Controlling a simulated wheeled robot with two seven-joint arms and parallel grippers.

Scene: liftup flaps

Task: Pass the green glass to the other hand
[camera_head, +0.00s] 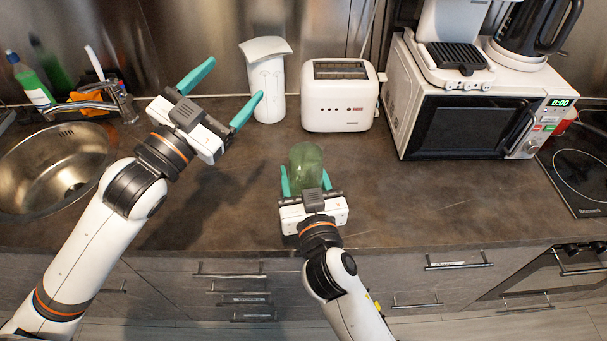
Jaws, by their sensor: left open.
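The green glass (305,160) is see-through and stands out between the teal fingers of my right gripper (306,178), low in the middle of the view. My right gripper is shut on the glass, above the front part of the counter. The lower part of the glass is hidden by the gripper. My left gripper (231,82) is wide open and empty. It is to the upper left of the glass, apart from it, with its fingers pointing toward the back wall.
The dark counter (430,200) is clear to the right of the glass. A white toaster (340,112) and a white container (266,85) stand at the back. A microwave (465,125) is at the right, a sink (50,165) at the left.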

